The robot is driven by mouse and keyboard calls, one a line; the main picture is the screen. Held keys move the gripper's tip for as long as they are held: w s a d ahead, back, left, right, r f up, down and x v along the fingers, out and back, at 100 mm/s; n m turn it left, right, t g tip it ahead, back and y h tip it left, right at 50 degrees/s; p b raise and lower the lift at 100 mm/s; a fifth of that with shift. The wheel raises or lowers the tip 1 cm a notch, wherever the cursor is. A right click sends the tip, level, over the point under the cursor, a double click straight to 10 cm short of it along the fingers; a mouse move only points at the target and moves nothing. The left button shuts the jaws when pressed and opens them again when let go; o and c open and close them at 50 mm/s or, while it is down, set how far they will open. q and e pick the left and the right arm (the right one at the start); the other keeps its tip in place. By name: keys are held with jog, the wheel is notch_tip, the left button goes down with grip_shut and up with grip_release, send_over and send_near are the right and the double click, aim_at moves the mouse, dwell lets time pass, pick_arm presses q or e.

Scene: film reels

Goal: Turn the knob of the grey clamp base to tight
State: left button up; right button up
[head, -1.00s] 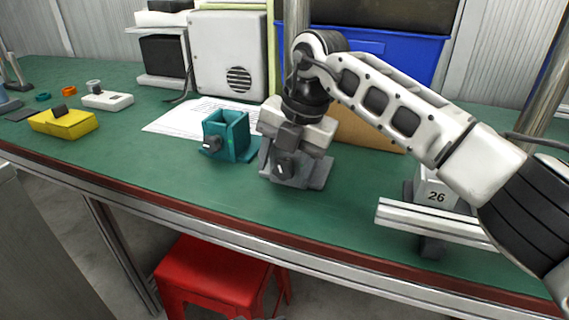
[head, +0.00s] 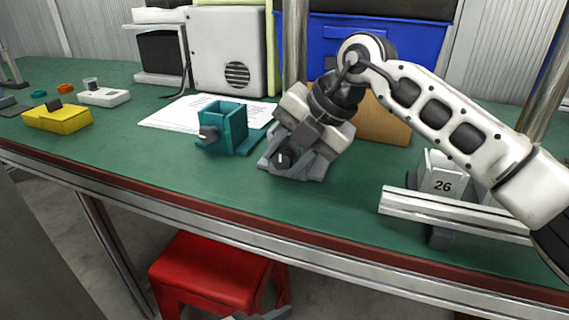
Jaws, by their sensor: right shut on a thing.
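The grey clamp base (head: 300,171) stands on the green bench near the middle of the head view. Its dark knob (head: 283,160) with a small pale mark is on the front face. My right gripper (head: 291,150) reaches down from the upper right, tilted, and is shut at the knob. Its fingers and body hide much of the clamp base's top and part of the knob. The exact grip and the pointer's setting are hard to read. A grey piece at the bottom edge, perhaps of my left gripper (head: 262,315), barely shows; its jaws cannot be made out.
A teal clamp base (head: 226,128) with its own knob stands close on the left. A yellow block (head: 58,118) lies far left. A rail-like part with a block marked 26 (head: 442,184) is at right, under my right arm. The bench front between them is clear.

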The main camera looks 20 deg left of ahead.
jog(key=shift+d+f+y+b, duration=0.1)
jog(key=shift+f+y+b, duration=0.05)
jog(key=shift+y+b, duration=0.35)
jog(key=shift+d+f+y+b, duration=0.1)
jog(key=shift+y+b, duration=0.15)
jog(key=shift+y, duration=0.75)
jog(key=shift+b, duration=0.4)
jog(key=shift+r+y, duration=0.1)
jog(key=shift+y, duration=0.2)
pick_arm(q)
jog(key=shift+d+r+t+h, duration=0.3)
jog(key=shift+r, duration=0.25)
jog(key=shift+d+r+t+h, duration=0.25)
jog(key=shift+r+t+h, duration=0.05)
jog(key=shift+r, duration=0.25)
pick_arm(e)
jog(key=o, duration=1)
pick_arm(q)
jog(key=shift+s+f, duration=0.1)
jog(key=shift+f, duration=0.15)
